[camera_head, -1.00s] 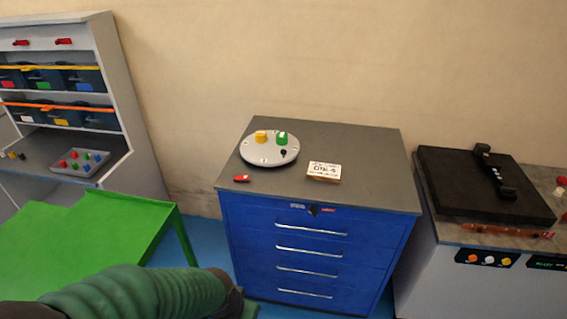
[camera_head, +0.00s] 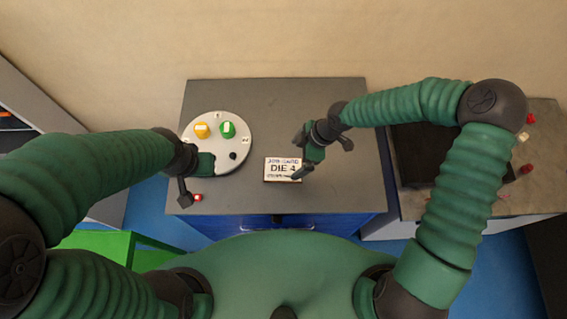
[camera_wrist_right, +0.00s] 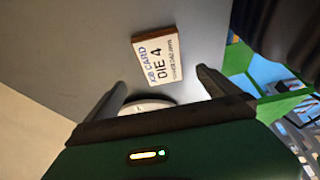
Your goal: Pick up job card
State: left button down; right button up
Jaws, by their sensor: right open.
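The job card (camera_head: 281,170), a white block-like card with brown edges marked DIE 4, lies on the grey cabinet top (camera_head: 270,110). In the right wrist view the card (camera_wrist_right: 157,57) shows beyond the open fingers, with clear space between it and them. My right gripper (camera_head: 305,157) is open and empty, just right of the card in the head view; one finger overlaps the card's right edge there. My left gripper (camera_head: 190,182) hangs over the left front of the cabinet top; its jaw opening is not clear.
A round white plate (camera_head: 225,126) with yellow and green knobs stands left of the card; my left gripper partly covers it. A small red object (camera_head: 198,197) lies by the left gripper. A bench with a black slab (camera_head: 410,155) stands at right. The cabinet's right side is bare.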

aim_at(284, 169)
jog(key=x, duration=0.3)
jog(key=shift+s+a, duration=0.25)
jog(key=shift+a+f+p, duration=0.1)
jog(key=shift+f+p, duration=0.2)
jog(key=shift+f, duration=0.05)
jog(key=p+x, duration=0.2)
jog(key=x, duration=0.2)
jog(key=shift+w+f, duration=0.3)
jog(key=shift+f, duration=0.4)
jog(key=shift+r, duration=0.1)
jog(key=shift+c, duration=0.8)
jog(key=c, duration=1.3)
pick_arm(q)
jog(key=v, duration=0.3)
